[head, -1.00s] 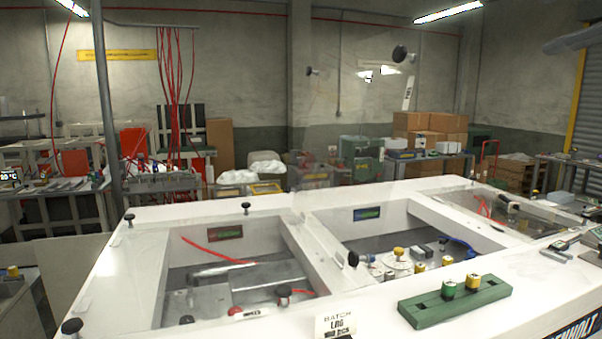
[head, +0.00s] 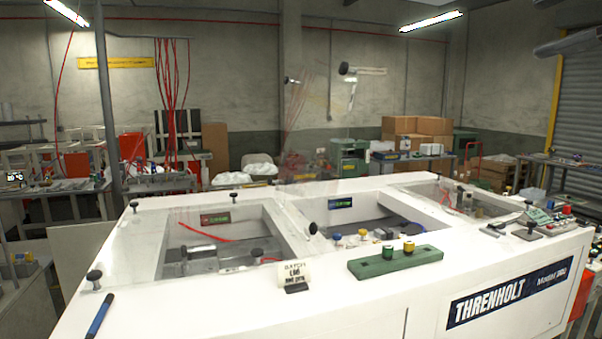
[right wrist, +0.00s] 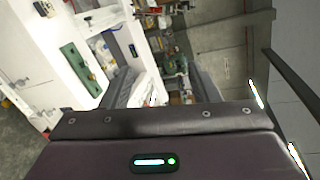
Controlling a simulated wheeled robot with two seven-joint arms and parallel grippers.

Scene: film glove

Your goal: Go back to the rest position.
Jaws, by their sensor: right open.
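My right gripper (right wrist: 163,80) shows in the right wrist view, its two grey fingers apart with nothing held between them. The view past the fingers is turned on its side and shows the white machine (right wrist: 30,50) and green block (right wrist: 76,62) to the left, apart from the fingers. In the head view I make out neither gripper clearly. The white machine (head: 370,300) fills the front there, with the green block (head: 395,262) on its top holding a green and a yellow knobbed piece. My left gripper is not seen.
A clear panel with black knobs stands raised over the middle bay. Boxes (head: 418,130) and benches stand behind. Grey floor lies left of the machine.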

